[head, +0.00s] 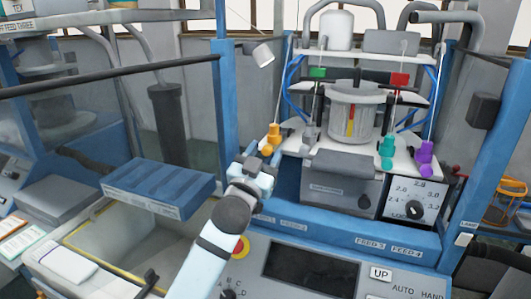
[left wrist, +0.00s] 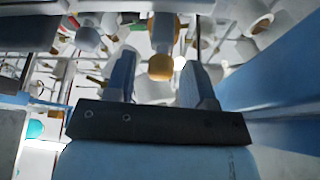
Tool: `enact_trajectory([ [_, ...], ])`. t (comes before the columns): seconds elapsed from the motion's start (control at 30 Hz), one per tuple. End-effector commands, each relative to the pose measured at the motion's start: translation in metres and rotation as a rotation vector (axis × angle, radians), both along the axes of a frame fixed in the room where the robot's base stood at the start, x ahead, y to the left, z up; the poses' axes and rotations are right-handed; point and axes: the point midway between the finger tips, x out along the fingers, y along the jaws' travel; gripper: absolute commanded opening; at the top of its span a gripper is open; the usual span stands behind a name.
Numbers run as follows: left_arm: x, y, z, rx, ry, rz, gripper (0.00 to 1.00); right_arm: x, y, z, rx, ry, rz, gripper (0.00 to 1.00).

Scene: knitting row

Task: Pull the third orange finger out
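One orange finger (head: 272,137) shows at the left front of the knitting machine in the head view; I cannot tell whether it is the third. My left gripper (head: 262,164) is just below and in front of it. In the left wrist view, an orange rounded piece (left wrist: 160,67) shows between and beyond the two spread fingers of the left gripper (left wrist: 161,78). The gripper is open, with a gap on each side of the piece; I cannot tell its exact distance from the piece. My right gripper is in neither view.
Teal (head: 386,150) and purple (head: 424,157) fingers stand at the machine's right. A dial panel (head: 413,204) is below them. A blue slotted tray (head: 158,187) lies left of my arm. A blue post (head: 224,100) rises left of the machine.

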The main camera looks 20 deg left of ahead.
Motion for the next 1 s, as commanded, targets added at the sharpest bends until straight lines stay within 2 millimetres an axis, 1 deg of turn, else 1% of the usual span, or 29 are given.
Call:
enact_trajectory([
  [0.27, 0.0, 0.0, 0.0, 0.0, 0.0, 0.001, 0.52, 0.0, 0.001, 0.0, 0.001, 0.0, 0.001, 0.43],
  [0.37, -0.005, 0.001, -0.003, 0.0, 0.0, 0.001, 0.52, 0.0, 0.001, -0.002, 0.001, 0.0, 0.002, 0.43],
  [0.43, -0.012, 0.002, -0.007, -0.001, 0.001, 0.0, 0.52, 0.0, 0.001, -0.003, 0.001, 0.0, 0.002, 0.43],
  [0.57, -0.036, 0.005, -0.018, -0.002, 0.002, 0.0, 0.52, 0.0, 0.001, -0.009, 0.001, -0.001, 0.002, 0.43],
  [0.8, -0.088, 0.011, -0.038, -0.001, 0.002, 0.001, 0.52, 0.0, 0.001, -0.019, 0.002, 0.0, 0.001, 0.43],
  [0.9, -0.105, 0.013, -0.044, -0.001, 0.001, 0.001, 0.52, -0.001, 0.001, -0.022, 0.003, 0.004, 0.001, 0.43],
  [1.0, -0.117, 0.014, -0.048, -0.001, 0.0, 0.001, 0.52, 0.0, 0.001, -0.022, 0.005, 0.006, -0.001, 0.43],
])
